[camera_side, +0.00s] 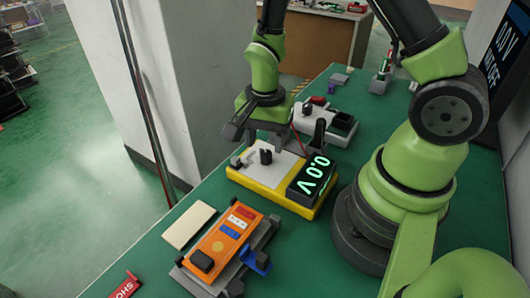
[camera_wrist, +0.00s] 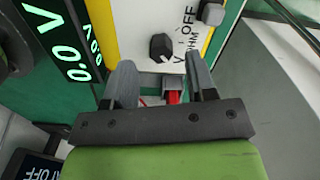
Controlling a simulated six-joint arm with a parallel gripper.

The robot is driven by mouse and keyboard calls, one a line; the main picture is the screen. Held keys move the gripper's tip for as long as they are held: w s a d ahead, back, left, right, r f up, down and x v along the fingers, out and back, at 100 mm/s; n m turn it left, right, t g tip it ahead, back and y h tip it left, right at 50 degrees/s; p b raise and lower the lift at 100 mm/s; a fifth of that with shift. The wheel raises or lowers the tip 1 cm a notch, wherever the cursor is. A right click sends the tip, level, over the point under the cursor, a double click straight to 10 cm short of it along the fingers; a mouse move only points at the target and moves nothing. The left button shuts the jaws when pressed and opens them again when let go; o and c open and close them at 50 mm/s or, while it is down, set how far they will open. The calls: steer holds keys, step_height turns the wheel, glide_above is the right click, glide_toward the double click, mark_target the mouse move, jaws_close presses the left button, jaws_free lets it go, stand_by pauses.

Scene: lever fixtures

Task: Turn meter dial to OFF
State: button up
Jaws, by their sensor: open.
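The yellow meter (camera_side: 262,183) sits on the green bench with a pale face and a black display (camera_side: 313,177) reading 0.0 V. Its dial is a black knob (camera_side: 265,155) standing on the pale face. In the wrist view the dial (camera_wrist: 160,47) has OFF, OHM and V printed beside it, and its narrow end appears turned towards the V. My gripper (camera_side: 277,137) is over the back part of the meter, fingers spread. In the wrist view my gripper (camera_wrist: 160,72) is open and empty, and the dial shows just beyond the fingertips, apart from them.
An orange unit (camera_side: 222,243) with a blue lever (camera_side: 256,261) stands in front of the meter, beside a cream block (camera_side: 188,226). A pale grey fixture (camera_side: 313,121) stands behind. A red piece (camera_wrist: 172,97) in a grey socket shows between my fingers.

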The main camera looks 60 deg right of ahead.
mark_target(265, 154)
steer(key=shift+f, duration=2.05)
steer(key=c, duration=0.9)
